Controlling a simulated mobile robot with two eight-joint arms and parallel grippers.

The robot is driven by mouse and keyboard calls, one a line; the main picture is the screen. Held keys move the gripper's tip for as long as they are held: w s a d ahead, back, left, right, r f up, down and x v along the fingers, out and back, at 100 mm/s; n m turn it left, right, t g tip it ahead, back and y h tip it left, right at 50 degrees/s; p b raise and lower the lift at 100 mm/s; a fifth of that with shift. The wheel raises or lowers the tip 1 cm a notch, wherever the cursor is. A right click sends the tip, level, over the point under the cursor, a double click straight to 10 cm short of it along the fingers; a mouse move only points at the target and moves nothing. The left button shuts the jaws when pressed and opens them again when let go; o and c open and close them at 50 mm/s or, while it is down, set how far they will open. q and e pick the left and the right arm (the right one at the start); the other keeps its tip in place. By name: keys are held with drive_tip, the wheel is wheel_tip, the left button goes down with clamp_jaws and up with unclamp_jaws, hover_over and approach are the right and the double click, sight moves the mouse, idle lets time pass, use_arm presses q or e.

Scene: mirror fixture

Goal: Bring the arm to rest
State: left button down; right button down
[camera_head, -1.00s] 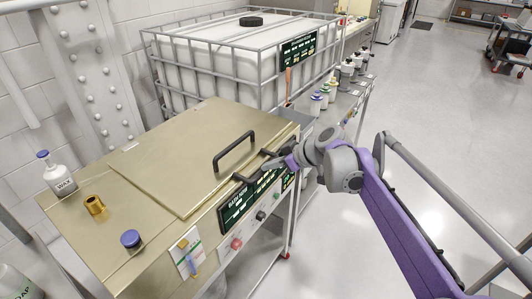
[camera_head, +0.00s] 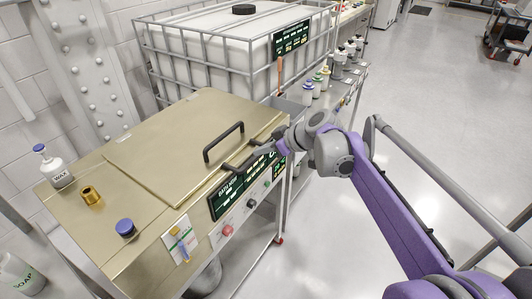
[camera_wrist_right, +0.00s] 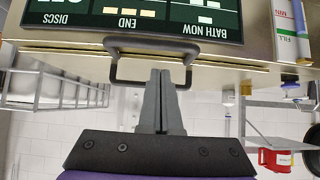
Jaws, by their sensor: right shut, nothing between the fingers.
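My right gripper (camera_head: 255,158) is at the front edge of the brass-coloured bath cabinet (camera_head: 140,190), near the dark display panel. In the right wrist view its fingers (camera_wrist_right: 159,75) are together and empty. They overlap a dark U-shaped handle (camera_wrist_right: 150,80) in that picture; I cannot tell whether they touch it. My purple and grey right arm comes in from the right in the head view. The black lid handle (camera_head: 224,142) stands on the flat lid (camera_head: 175,150), left of the gripper. My left gripper is not in view.
A wax bottle (camera_head: 55,168), a brass fitting (camera_head: 90,195) and a blue-capped jar (camera_head: 126,228) stand on the cabinet's left part. A caged white tank (camera_head: 210,60) is behind. Several bottles (camera_head: 315,85) stand on a side bench. Open floor (camera_head: 440,110) lies to the right.

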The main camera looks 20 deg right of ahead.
drive_tip(key=s+f+v, duration=0.1)
drive_tip(key=v, duration=0.7)
drive_tip(key=s+a+f+m+g+h+p, duration=0.1)
drive_tip(key=s+a+f+m+h, duration=0.1)
drive_tip(key=s+f, duration=0.7)
drive_tip(key=s+a+f+m+g+h, duration=0.1)
drive_tip(key=s+a+f+m+h, duration=0.2)
drive_tip(key=s+f, duration=0.6)
drive_tip(key=s+m+h, duration=0.1)
drive_tip(key=s+m, duration=0.1)
drive_tip(key=s, duration=0.5)
drive_tip(key=shift+m+p, duration=0.3)
drive_tip(key=shift+p, duration=0.05)
drive_tip(key=shift+a+f, duration=0.1)
drive_tip(key=shift+a, duration=0.05)
